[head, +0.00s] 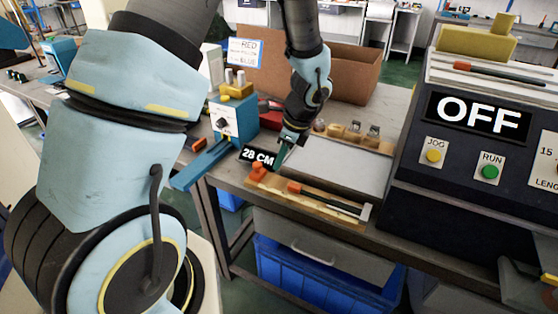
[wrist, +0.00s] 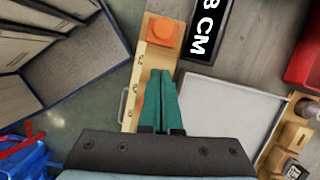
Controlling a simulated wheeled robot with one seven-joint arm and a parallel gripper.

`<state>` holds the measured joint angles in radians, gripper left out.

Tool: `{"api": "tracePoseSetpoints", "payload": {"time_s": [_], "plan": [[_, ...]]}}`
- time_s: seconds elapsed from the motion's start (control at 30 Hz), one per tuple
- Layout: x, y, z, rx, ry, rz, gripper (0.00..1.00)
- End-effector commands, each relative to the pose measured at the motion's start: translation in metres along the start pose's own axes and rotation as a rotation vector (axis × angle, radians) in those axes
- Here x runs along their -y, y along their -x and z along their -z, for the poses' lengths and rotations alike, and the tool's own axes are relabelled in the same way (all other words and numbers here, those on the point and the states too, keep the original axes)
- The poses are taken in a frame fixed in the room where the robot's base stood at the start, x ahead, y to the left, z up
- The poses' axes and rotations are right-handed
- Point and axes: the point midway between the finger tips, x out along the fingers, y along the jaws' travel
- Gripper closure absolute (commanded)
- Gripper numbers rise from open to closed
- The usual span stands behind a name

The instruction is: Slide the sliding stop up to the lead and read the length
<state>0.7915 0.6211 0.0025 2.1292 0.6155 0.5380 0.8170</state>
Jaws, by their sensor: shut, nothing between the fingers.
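A wooden measuring board (head: 335,216) lies along the bench's front edge. An orange block (head: 258,170), which looks like the sliding stop, sits at its left end; it also shows in the wrist view (wrist: 165,38). The lead (head: 330,199), dark with an orange end, lies along the board to the right, with a gap between it and the block. A pale upright piece (head: 367,211) stands at the board's right end. A display (head: 258,156) reads 28 CM. My gripper (wrist: 162,74) is shut and empty, its green fingers over the board beside the block. The fingers hide part of the lead.
A grey-white tray (head: 335,163) lies behind the board, with wooden holders (head: 352,135) beyond it. A blue machine (head: 233,118) stands at left. A dark control panel (head: 470,150) reading OFF stands at right. Blue bins (head: 320,272) are below the bench.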

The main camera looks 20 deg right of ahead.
Motion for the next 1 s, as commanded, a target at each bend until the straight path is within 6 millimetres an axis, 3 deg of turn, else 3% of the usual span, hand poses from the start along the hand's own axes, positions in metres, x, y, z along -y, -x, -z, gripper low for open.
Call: {"api": "tracePoseSetpoints", "payload": {"time_s": [0.2,0.4,0.57,0.67,0.77,1.0], "plan": [[0.002,0.05,0.002,-0.004,0.003,0.007,1.0],[0.001,0.084,0.003,-0.003,0.002,0.003,1.0],[0.0,0.098,0.002,-0.003,0.004,0.001,1.0],[-0.005,0.099,-0.009,-0.016,0.076,-0.009,1.0],[-0.019,0.093,-0.04,-0.055,0.292,-0.031,1.0],[-0.091,0.072,-0.131,-0.189,1.203,-0.114,1.0]]}}
